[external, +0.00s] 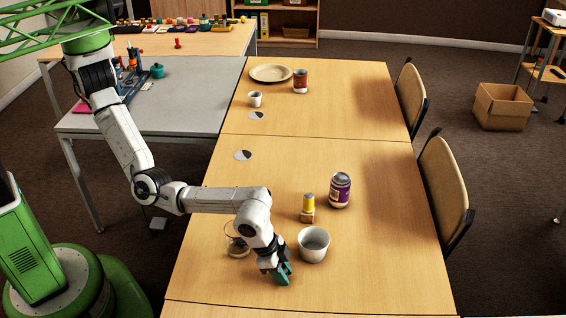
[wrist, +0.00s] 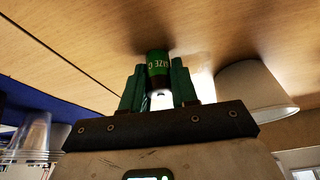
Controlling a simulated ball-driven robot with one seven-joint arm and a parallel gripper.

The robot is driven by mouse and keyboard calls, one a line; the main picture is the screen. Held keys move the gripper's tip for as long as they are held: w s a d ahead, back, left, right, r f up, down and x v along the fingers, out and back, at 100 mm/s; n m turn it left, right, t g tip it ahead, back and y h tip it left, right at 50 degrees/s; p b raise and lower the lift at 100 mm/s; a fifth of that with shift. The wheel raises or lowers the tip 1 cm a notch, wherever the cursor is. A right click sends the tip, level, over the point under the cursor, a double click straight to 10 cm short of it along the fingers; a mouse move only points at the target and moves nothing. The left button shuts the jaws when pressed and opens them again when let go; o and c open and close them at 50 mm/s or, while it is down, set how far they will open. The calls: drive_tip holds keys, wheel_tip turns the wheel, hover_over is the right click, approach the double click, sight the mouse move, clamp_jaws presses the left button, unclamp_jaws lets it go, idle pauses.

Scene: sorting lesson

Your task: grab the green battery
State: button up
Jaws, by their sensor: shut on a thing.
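The green battery (wrist: 158,64), with a dark end and pale lettering, is between the two green fingers of my gripper (wrist: 158,88) in the wrist view. The fingers are shut on it, one on each side. In the external view my gripper (external: 283,273) is low over the near part of the wooden table (external: 370,270), just left of and in front of a white cup. The battery cannot be made out there, behind the fingers. I cannot tell whether it touches the table.
The white cup (external: 313,243) stands close to my gripper and shows at right in the wrist view (wrist: 252,88). A clear glass (external: 236,243) is left of my wrist. A yellow-topped item (external: 308,207) and a purple-labelled jar (external: 340,189) stand behind. The table's right side is clear.

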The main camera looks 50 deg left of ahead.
clamp_jaws()
drive_tip(key=shift+r, duration=0.15)
